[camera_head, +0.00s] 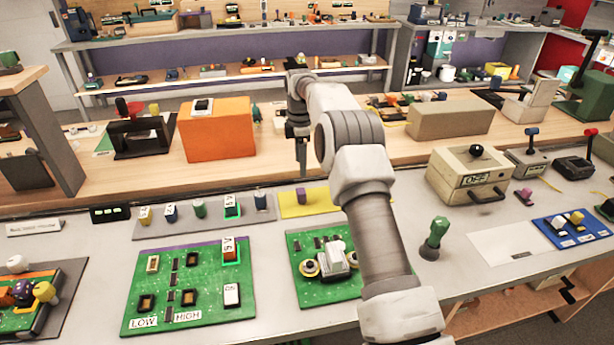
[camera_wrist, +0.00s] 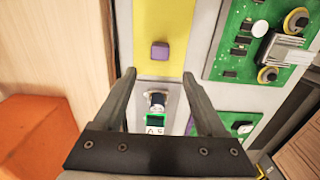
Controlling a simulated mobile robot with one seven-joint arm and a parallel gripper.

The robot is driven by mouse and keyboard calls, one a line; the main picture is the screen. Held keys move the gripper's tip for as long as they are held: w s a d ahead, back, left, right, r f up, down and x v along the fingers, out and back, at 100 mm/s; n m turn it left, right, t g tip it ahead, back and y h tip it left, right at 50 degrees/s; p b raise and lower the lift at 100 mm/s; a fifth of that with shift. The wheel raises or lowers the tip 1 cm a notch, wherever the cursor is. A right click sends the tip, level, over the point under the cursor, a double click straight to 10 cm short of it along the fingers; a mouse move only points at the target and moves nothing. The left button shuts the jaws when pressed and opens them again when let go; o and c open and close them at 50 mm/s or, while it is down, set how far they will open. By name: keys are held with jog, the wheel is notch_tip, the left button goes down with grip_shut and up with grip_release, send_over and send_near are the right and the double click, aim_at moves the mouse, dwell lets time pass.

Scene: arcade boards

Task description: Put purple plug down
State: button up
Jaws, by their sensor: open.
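The purple plug (camera_head: 301,196) rests on the yellow mat (camera_head: 325,207) in the head view. In the wrist view the purple plug (camera_wrist: 159,51) stands on bare yellow surface (camera_wrist: 165,18), ahead of the fingertips and apart from them. My gripper (camera_head: 302,172) hangs above the bench, just behind the yellow mat in the head view. In the wrist view my gripper (camera_wrist: 159,76) is open, with nothing held between its fingers.
A grey strip (camera_head: 182,224) with several plugs lies left of the mat. Green circuit boards (camera_head: 200,275) lie in front, one marked LOW and HIGH. An orange box (camera_head: 216,130) stands on the wooden shelf behind. A green knob (camera_head: 434,238) stands right of my arm.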

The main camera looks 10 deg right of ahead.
jog(key=s+r+m+t, duration=0.3)
jog(key=s+r+m, duration=0.5)
jog(key=s+r, duration=1.2)
jog(key=s+f+m+t, duration=0.2)
jog(key=s+m, duration=0.8)
jog(key=s, duration=1.4)
jog(key=shift+s+t, duration=0.2)
jog(key=shift+t, duration=0.1)
jog(key=shift+r+p, duration=1.15)
jog(key=shift+r, duration=0.05)
